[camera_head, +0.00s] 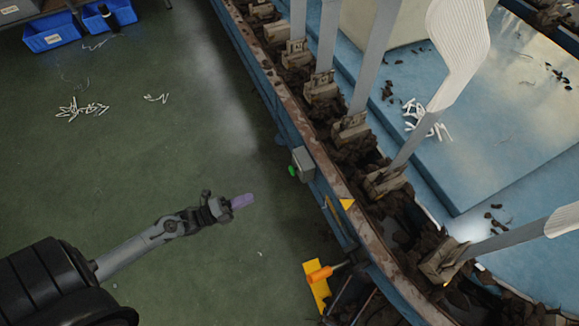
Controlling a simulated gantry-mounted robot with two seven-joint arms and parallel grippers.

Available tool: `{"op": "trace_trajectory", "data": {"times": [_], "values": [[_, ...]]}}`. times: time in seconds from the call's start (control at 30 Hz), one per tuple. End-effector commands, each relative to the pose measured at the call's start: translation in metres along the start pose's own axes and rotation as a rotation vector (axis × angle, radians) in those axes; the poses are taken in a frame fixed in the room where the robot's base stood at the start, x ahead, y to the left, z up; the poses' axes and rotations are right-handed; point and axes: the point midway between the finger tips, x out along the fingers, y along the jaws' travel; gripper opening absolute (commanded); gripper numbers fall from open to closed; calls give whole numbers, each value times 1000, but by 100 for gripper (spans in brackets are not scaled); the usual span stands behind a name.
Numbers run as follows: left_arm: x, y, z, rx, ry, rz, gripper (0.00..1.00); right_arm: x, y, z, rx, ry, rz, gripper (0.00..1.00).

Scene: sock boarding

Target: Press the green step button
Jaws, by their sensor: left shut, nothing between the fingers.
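The green step button (292,171) is small and round. It sits on the left face of a grey box (303,162) fixed to the side of the blue machine frame. My left gripper (243,201) reaches in from the lower left, with its purple-grey fingers shut and nothing between them. Its tip is to the left of the button and a little lower in the picture, with a clear gap of green floor showing between them. My right gripper is not in view.
The blue machine rail (262,75) runs diagonally, carrying several grey boards (372,60) on clamps. An orange-handled lever (319,275) stands by a yellow plate below the button. Blue bins (50,32) stand at upper left. Green floor around the gripper is open.

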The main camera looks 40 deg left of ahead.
Motion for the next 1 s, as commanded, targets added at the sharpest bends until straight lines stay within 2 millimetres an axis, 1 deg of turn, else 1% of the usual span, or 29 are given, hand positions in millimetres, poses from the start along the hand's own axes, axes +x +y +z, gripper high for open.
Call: {"op": "trace_trajectory", "data": {"times": [0.03,0.1,0.2,0.3,0.77,0.87,1.0], "values": [[-5,-11,11,15,-2,23,0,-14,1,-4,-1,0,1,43],[-8,-18,20,32,0,36,0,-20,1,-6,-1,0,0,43],[-6,-28,25,46,7,38,0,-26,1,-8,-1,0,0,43],[-6,-32,26,51,10,38,0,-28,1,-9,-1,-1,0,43],[-4,-32,26,49,9,36,0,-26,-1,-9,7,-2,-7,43],[0,-31,26,49,9,35,0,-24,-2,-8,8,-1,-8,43],[15,-30,26,50,8,33,0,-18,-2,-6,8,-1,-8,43]]}}
